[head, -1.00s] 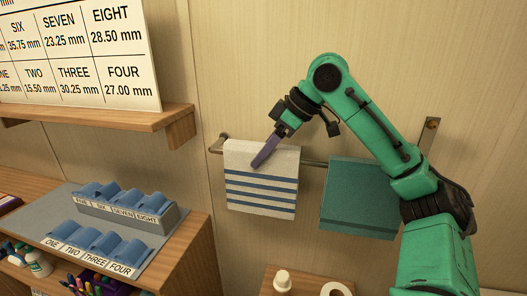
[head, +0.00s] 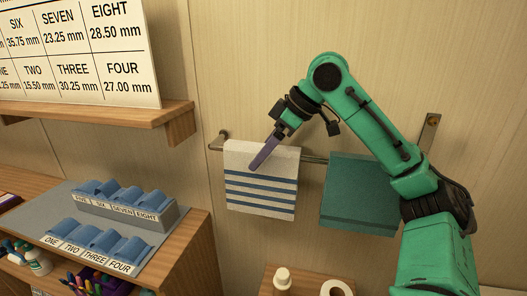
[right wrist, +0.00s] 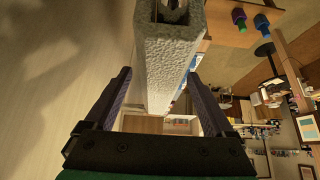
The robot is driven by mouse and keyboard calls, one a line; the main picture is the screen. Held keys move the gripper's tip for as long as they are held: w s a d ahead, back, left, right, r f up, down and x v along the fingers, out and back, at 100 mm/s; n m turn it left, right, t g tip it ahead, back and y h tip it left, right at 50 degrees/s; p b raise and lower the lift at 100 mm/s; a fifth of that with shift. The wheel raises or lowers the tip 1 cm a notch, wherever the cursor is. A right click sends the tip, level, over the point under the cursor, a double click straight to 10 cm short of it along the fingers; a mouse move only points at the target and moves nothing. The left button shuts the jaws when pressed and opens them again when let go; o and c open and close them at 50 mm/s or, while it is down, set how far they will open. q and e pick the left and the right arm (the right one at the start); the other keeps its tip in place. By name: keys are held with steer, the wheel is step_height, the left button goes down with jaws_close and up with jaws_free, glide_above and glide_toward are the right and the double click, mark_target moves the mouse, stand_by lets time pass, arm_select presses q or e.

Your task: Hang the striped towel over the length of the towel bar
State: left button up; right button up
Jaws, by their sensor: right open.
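The striped towel (head: 261,184), white with blue stripes, hangs folded over the left part of the metal towel bar (head: 314,159). It hangs roughly straight down. My right gripper (head: 256,163) is in front of its upper part. In the right wrist view, the open fingers (right wrist: 160,76) stand on either side of the towel's white folded edge (right wrist: 168,62), with a visible gap at the left finger. Contact at the right finger is hard to tell. My left gripper is not in view.
A teal towel (head: 357,192) hangs on the bar to the right, partly behind my right arm. A wooden shelf (head: 110,121) juts from the wall at upper left. A counter with blue labelled holders (head: 107,246) is at lower left. A bottle (head: 282,279) stands below the towels.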

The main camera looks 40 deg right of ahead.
steer(key=p+v, duration=0.5)
steer(key=v, duration=0.9)
steer(key=shift+s+r, duration=0.2)
steer(key=shift+s, duration=0.05)
steer(key=shift+w+f, duration=0.1)
